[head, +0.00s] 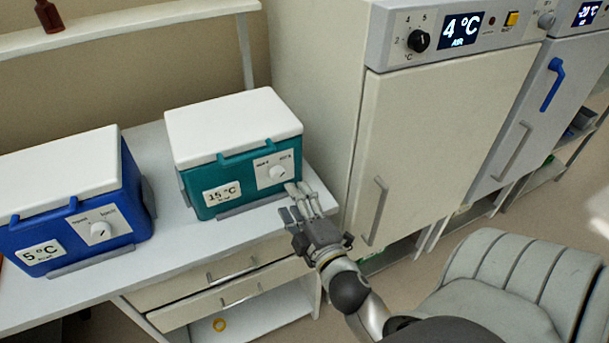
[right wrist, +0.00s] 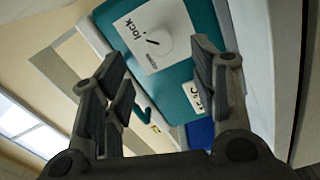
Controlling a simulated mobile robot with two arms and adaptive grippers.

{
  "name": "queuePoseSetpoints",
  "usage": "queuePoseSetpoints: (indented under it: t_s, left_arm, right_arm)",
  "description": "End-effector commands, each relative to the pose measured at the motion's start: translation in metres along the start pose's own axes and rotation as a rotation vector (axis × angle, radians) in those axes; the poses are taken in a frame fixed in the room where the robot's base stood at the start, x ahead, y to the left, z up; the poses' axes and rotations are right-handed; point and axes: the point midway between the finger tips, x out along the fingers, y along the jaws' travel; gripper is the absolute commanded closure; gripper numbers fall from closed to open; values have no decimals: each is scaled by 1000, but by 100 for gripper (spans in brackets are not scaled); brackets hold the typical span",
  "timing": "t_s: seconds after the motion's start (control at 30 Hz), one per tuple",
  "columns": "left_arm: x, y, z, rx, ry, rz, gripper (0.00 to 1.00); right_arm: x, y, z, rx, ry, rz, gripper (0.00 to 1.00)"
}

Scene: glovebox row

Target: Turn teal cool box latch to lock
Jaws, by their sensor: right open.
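The teal cool box (head: 212,180) with a white lid (head: 235,122) stands on the white bench. Its white round latch knob (head: 277,173) sits on a white plate at the front right. In the right wrist view the knob (right wrist: 158,43) shows a short dark line, with the word "lock" beside it on the plate (right wrist: 135,25). I cannot tell which setting the line marks. My right gripper (head: 302,196) is just in front of the box, near the knob. Its fingers (right wrist: 163,82) are open, with the knob beyond the gap and nothing held. My left gripper is out of view.
A blue cool box (head: 75,215) with its own knob (head: 100,230) stands to the left on the bench (head: 190,245). A tall white cabinet (head: 430,140) with a handle is close on the right. A grey padded seat (head: 530,280) is at the lower right.

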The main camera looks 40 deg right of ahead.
Motion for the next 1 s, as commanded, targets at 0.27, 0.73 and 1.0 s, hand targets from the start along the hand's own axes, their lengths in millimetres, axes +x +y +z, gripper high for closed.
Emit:
queuePoseSetpoints:
  t_s: [0.27, 0.73, 1.0]
  left_arm:
    - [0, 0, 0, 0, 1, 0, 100]
    - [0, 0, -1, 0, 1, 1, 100]
    - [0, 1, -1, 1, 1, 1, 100]
  right_arm:
    - [-40, 0, 0, 2, -2, -1, 46]
    - [-48, 0, 0, 0, 0, 1, 46]
    - [-48, 0, 0, 1, 0, -1, 46]
